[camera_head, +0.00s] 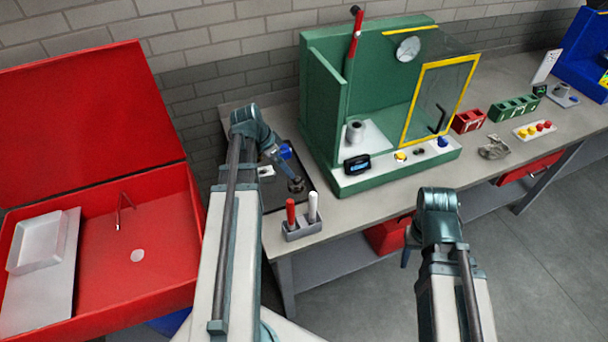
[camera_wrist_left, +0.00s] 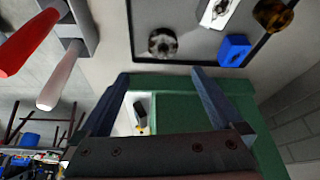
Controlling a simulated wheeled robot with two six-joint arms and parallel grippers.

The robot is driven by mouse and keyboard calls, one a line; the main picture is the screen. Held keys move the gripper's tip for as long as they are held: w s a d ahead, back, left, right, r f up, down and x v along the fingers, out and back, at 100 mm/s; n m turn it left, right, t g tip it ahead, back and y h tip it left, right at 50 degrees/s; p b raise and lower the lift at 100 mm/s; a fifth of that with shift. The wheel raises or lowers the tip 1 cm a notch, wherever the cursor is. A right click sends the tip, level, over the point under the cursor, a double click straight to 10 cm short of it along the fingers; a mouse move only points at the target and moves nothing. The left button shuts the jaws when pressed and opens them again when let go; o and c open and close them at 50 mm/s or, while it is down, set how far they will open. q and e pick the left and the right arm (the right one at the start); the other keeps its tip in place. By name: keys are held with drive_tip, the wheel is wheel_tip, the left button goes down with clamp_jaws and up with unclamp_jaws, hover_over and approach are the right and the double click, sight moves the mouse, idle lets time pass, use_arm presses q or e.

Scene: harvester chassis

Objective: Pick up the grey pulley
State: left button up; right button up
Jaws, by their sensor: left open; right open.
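The grey pulley (camera_head: 296,185) is a small round part with a dark hub. It lies on the dark tray (camera_head: 277,206) left of the green machine. In the left wrist view the pulley (camera_wrist_left: 162,43) lies beyond the fingertips. My left gripper (camera_wrist_left: 160,76) is open, its fingers apart with nothing between them. In the head view it is small and partly hidden, close to the pulley. I cannot tell the exact gap. My right gripper (camera_head: 406,248) is open and mostly hidden behind its wrist, in front of the bench.
On the tray also lie a blue block (camera_wrist_left: 233,50), a white part (camera_wrist_left: 217,12) and a brown round part (camera_wrist_left: 271,14). A holder with red and white pens (camera_head: 303,229) stands in front. The green machine (camera_head: 320,95) rises on the right. A red case (camera_head: 160,250) stands open left.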

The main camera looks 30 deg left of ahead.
sight(295, 180)
use_arm(q)
drive_tip(key=b+x, duration=0.8)
drive_tip(key=shift+w+f, duration=0.3)
use_arm(e)
wheel_tip(295, 180, down, 8)
drive_tip(key=shift+w, duration=0.2)
use_arm(q)
drive_tip(key=b+x, duration=0.4)
drive_tip(key=shift+w+a+f+b, duration=0.1)
drive_tip(key=shift+a+f+b, duration=0.05)
drive_tip(key=shift+f+b, duration=0.2)
drive_tip(key=shift+w+f, duration=0.15)
drive_tip(key=shift+f, duration=0.1)
use_arm(e)
wheel_tip(295, 180, down, 5)
drive_tip(key=shift+r, duration=0.15)
use_arm(q)
drive_tip(key=shift+r, duration=0.1)
